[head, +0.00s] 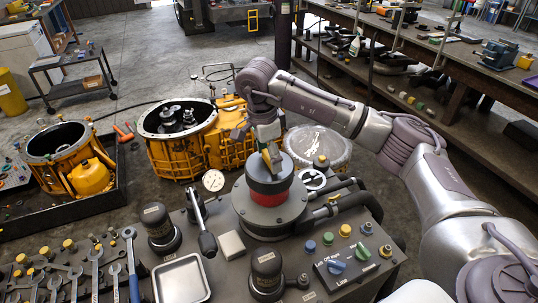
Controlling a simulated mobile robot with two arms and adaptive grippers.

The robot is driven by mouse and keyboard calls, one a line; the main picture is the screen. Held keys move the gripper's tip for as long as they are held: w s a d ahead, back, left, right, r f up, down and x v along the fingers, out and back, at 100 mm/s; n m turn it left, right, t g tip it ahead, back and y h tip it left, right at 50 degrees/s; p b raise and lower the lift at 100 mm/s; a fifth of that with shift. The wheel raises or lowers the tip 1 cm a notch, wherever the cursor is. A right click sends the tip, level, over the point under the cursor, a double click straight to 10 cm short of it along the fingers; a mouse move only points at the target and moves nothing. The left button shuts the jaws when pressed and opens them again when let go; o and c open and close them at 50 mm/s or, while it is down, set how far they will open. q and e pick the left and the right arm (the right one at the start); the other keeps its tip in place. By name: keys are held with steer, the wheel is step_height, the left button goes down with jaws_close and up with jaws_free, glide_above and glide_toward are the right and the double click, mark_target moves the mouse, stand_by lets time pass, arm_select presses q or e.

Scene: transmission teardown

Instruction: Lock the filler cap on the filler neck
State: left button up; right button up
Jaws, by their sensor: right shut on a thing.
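The filler cap (269,176), dark with a small upright grip on top, sits upright on the filler neck (270,216). A red band (268,198) shows just below the dark top, above the round dark flange on the grey bench unit. My right gripper (269,157) comes down from above and is shut on the cap's grip. Its fingers and wrist hide part of the cap's top. I cannot tell from this view how far the cap is turned. My left gripper is not in view.
A dial gauge (213,181), a lever (207,242) and dark cylinders stand left of the neck. A metal tray (181,279) and several wrenches lie in front left. Yellow housings (180,145) stand behind.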

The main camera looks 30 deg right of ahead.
stand_by(0.5)
steer(key=shift+f+b, duration=0.35)
steer(key=shift+b, duration=0.1)
stand_by(0.6)
steer(key=o, duration=1.6)
steer(key=shift+c, duration=0.2)
steer(key=shift+r+p, duration=2.1)
steer(key=shift+r, duration=1.45)
steer(key=shift+c, duration=0.3)
